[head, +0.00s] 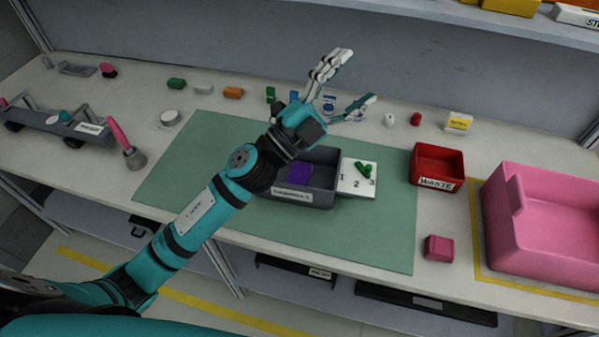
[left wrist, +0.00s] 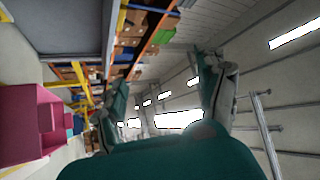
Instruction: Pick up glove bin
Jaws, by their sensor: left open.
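No bin in view carries a label that I can read as glove bin. A dark grey open bin (head: 322,190) sits on the green mat, with a purple block (head: 300,173) inside; its front label is too small to read surely. A large pink bin (head: 550,225) stands at the right; a pink bin also shows at the left of the left wrist view (left wrist: 20,130). My left gripper (head: 350,80) is open and empty, raised above the back of the bench beyond the grey bin. My left forearm and wrist cover the grey bin's left part.
A white numbered card (head: 356,181) with green pieces adjoins the grey bin. A red bin (head: 437,168) marked WASTE and a pink block (head: 439,248) stand to the right. Small coloured parts line the back. The front right of the green mat (head: 385,235) is clear.

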